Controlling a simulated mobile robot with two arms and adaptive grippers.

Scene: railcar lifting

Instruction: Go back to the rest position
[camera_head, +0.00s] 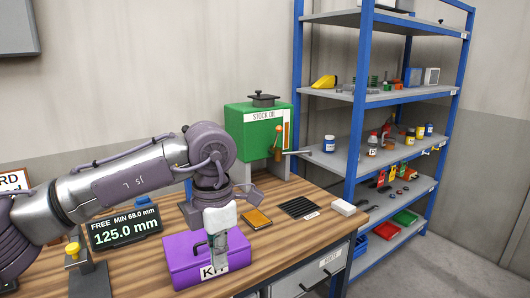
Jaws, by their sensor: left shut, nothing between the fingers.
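My left arm comes in from the left across the workbench. My left gripper (219,262) points down in front of the purple kit box (182,262), covering part of its front and label. It is shut with nothing seen between its fingers. Whether it touches the box cannot be told. My right gripper is not in view.
A blue-framed shelf (352,120) stands right; floor beyond is clear.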

